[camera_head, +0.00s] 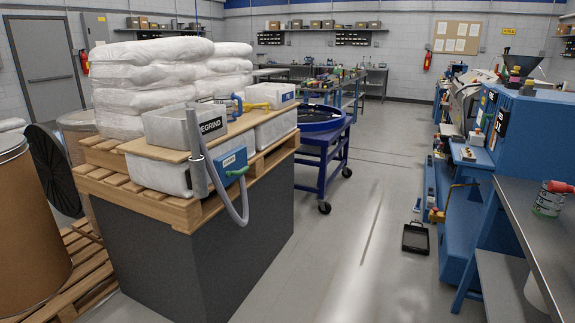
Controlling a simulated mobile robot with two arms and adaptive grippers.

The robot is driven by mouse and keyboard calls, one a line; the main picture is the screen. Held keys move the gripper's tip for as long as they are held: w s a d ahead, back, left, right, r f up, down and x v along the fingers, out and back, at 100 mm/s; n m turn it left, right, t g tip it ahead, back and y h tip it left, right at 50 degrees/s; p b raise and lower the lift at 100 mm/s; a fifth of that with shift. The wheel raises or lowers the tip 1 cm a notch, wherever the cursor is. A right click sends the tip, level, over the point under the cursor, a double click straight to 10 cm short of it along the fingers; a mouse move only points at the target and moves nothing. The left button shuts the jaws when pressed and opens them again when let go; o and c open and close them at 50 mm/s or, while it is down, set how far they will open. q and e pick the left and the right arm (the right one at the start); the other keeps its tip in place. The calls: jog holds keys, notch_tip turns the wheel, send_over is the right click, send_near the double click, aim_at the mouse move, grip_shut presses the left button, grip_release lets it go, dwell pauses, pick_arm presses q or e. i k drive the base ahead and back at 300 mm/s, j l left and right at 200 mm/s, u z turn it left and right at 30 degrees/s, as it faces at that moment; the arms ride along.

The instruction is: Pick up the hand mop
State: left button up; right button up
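I cannot make out a hand mop for certain in the head view. A black dustpan-like tray (415,238) lies on the floor right of centre, beside the blue machine. A thin upright piece with a blue part (418,205) shows just behind it. I cannot tell whether it is the tray's handle or a separate tool. Neither of my grippers is in view.
A pallet (160,205) on a dark grey block (200,265) carries white bins, a grey hose (237,212) and stacked white sacks (150,75). A blue wheeled cart (325,140) stands behind. Blue machines (515,140) and a metal table (535,215) line the right. The centre aisle is clear.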

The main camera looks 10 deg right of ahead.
aim_at(417, 208)
jog(key=i+l+z, duration=0.1)
jog(key=i+z, duration=0.25)
jog(key=i, duration=0.15)
jog(key=i+z, duration=0.35)
jog(key=i, duration=0.2)
jog(key=i+j+z, duration=0.2)
jog(key=i+z, duration=0.15)
jog(key=i, duration=1.8)
jog(key=i+j+z, duration=0.2)
jog(key=i, duration=0.35)
jog(key=i+j+z, duration=0.15)
jog(key=i, duration=0.4)
jog(key=i+j+z, duration=0.2)
jog(key=i, duration=0.3)
jog(key=i+j+z, duration=0.2)
jog(key=z, duration=0.25)
jog(key=i+j+z, duration=0.25)
jog(key=z, duration=0.2)
jog(key=i+j+z, duration=0.1)
jog(key=j, duration=0.2)
jog(key=i+j, duration=0.25)
jog(key=i+j+z, duration=0.15)
jog(key=j, duration=0.3)
jog(key=i+j, duration=0.15)
jog(key=j, duration=0.2)
jog(key=i+j+z, duration=0.15)
jog(key=j, duration=0.2)
jog(key=i+j, duration=0.1)
jog(key=j, duration=0.25)
jog(key=z, duration=0.05)
